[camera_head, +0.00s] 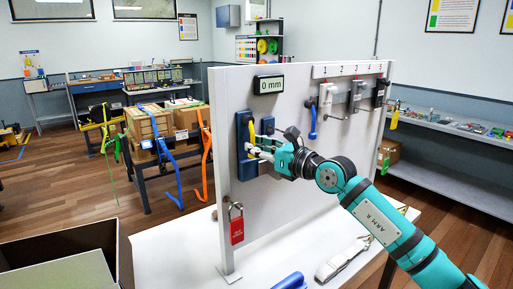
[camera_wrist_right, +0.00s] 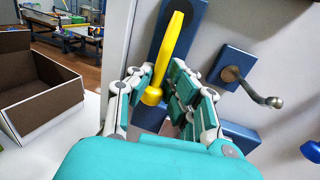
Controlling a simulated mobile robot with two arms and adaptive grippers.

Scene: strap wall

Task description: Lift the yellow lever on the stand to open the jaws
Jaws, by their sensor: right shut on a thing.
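The yellow lever (camera_head: 252,132) sits on a dark blue plate (camera_head: 241,126) at the left of the upright white panel (camera_head: 226,100). The right gripper (camera_wrist_right: 160,98) shows a finger on either side of the lever in the wrist view. A display (camera_head: 269,85) above reads 0 mm. My left gripper is not in view.
A red padlock (camera_head: 237,230) hangs low on the panel. A blue handle (camera_head: 312,122) and numbered fittings are to the right. A metal crank on a blue block (camera_wrist_right: 238,68) is close right of the gripper. An open box (camera_head: 112,240) stands front left.

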